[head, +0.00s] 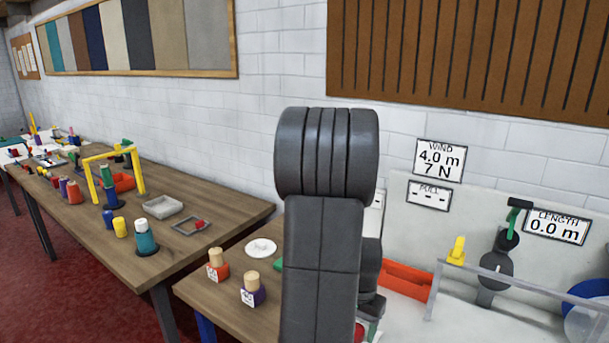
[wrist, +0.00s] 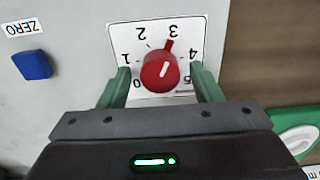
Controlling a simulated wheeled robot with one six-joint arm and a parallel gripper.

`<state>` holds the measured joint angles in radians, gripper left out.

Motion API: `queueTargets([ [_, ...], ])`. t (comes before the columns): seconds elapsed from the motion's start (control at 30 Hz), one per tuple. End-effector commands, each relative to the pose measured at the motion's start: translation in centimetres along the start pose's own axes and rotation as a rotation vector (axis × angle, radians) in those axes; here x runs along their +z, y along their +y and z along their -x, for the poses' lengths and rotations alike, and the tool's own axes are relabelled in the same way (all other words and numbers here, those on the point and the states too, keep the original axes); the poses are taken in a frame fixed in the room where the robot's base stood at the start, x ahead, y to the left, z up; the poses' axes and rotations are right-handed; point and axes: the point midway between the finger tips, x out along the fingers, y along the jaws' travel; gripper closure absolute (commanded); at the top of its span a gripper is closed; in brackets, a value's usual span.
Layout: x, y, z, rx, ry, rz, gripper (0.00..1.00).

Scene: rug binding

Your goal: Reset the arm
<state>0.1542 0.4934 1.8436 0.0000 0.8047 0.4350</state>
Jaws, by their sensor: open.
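My arm (head: 322,250) stands upright in the middle of the head view and hides much of the bench behind it. My gripper (wrist: 161,78) shows in the wrist view with its two green fingers apart. A red knob (wrist: 159,72) sits between the fingers, with a gap visible on each side, so it is not clamped. The knob is on a white dial plate (wrist: 120,38) numbered 0 to 5, upside down in this view. Its pointer is near 3. In the head view the gripper is mostly hidden behind my arm.
A blue button (wrist: 32,65) marked ZERO is left of the dial. Two wooden-topped spools (head: 217,268) and a white disc (head: 261,248) are left of my arm. A red tray (head: 405,281) and display signs are right. A long table (head: 150,180) with several spools is further left.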

Motion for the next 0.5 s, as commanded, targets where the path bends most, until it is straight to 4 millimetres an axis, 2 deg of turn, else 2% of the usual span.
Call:
queueTargets([
  [0.27,-0.1,0.0,0.7,-0.001,0.002,-0.003,0.41],
  [0.37,-0.1,-0.1,1.9,-0.002,0.005,-0.006,0.41],
  [0.5,-0.1,-0.1,4.4,-0.003,0.006,-0.006,0.41],
])
